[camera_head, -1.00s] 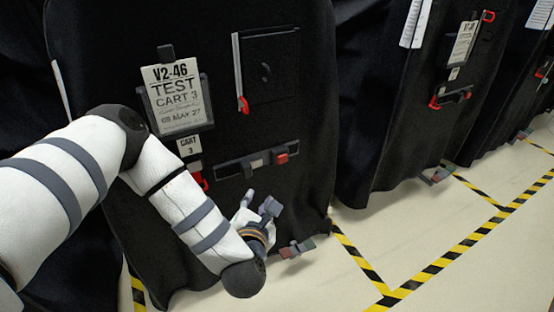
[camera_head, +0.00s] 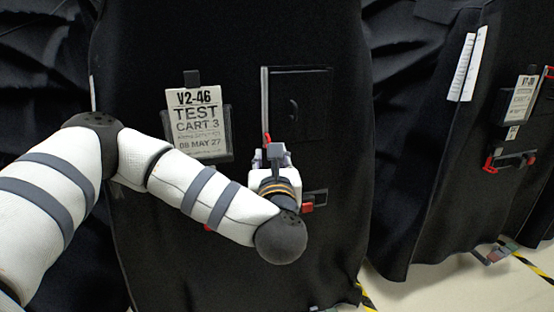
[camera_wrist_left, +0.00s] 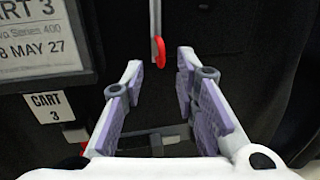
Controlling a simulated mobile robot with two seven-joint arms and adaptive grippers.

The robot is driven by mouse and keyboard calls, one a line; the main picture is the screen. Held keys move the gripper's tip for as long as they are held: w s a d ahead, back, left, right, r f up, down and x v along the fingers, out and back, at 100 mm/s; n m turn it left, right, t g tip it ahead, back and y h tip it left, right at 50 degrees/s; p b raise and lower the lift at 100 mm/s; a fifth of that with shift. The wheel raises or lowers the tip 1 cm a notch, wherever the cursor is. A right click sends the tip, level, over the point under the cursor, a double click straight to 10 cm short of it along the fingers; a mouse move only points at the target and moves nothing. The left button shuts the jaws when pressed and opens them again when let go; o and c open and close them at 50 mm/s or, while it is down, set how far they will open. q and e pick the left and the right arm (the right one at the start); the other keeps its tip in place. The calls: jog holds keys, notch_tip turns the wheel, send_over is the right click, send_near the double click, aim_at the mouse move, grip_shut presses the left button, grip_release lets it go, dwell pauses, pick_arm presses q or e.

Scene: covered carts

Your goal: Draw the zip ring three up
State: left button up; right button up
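The black cover (camera_head: 330,240) of cart 3 hangs in front of me. Its label (camera_head: 199,122) reads TEST CART 3. A pale vertical zip strip (camera_head: 264,95) ends at the bottom in a red zip ring (camera_head: 267,138). In the left wrist view the ring (camera_wrist_left: 157,52) hangs between the lines of the two fingers, near the fingertips. My left gripper (camera_wrist_left: 160,66) is open and empty, with no visible contact with the ring. In the head view my left gripper (camera_head: 270,157) is just below the ring and partly hides it. My right gripper is not in view.
A dark bar with a red piece (camera_head: 308,208) is partly behind my left wrist. A rectangular panel (camera_head: 300,105) lies right of the zip strip. Another covered cart (camera_head: 425,180) stands to the right. Striped floor tape (camera_head: 530,267) shows at lower right.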

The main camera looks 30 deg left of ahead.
aim_at(269, 141)
pick_arm(q)
jog(key=x, duration=0.4)
jog(key=b+x, duration=0.1)
jog(key=x, duration=0.2)
jog(key=shift+r, duration=0.3)
jog(key=shift+c, duration=0.6)
grip_shut()
